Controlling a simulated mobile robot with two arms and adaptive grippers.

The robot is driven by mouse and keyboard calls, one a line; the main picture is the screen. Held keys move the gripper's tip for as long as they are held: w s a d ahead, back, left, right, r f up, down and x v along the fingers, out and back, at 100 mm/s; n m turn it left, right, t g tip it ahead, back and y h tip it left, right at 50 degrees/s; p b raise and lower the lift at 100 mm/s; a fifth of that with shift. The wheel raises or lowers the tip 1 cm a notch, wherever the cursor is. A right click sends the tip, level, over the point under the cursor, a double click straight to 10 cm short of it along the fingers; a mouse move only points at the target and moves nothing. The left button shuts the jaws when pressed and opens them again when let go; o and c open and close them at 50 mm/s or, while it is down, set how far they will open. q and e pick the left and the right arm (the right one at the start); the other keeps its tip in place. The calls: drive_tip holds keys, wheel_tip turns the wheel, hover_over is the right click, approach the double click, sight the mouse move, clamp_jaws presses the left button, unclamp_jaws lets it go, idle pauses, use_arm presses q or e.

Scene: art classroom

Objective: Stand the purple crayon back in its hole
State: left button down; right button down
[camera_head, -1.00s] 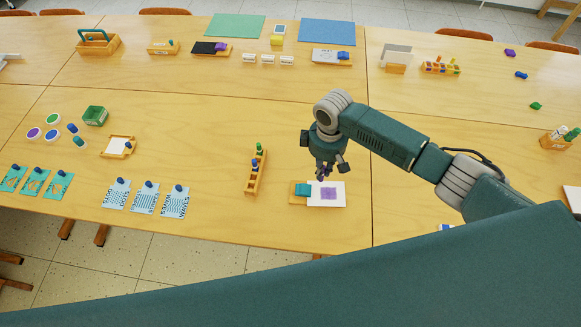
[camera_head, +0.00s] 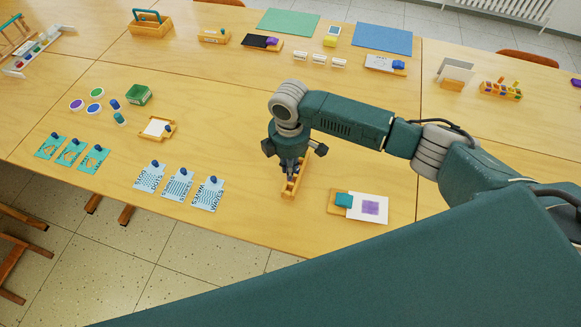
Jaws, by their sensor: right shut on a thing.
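The wooden crayon holder (camera_head: 290,191) is a narrow block on the near part of the table, in the middle of the head view. My right gripper (camera_head: 288,166) points down over it and hides most of its holes and the crayons in them. The gripper is shut on the purple crayon, of which only a small dark purplish bit shows between the fingers. I cannot tell whether the crayon's lower end is in a hole or above it. My left gripper is not in view.
Right of the holder lies a wooden board (camera_head: 334,208) with a teal block (camera_head: 343,200) and white paper bearing a purple patch (camera_head: 370,207). Left are pattern cards (camera_head: 179,185) with blue knobs and a small tray (camera_head: 157,128). The table between is clear.

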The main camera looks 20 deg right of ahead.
drive_tip(key=shift+f+b, duration=0.3)
drive_tip(key=shift+f, duration=0.15)
wheel_tip(320, 180, down, 2)
drive_tip(key=shift+f+b, duration=0.1)
drive_tip(key=shift+b, duration=1.1)
drive_tip(key=shift+f+b, duration=0.5)
drive_tip(key=shift+f, duration=0.55)
drive_tip(key=shift+p, duration=0.7)
drive_tip(key=shift+f, duration=1.35)
idle(1.5)
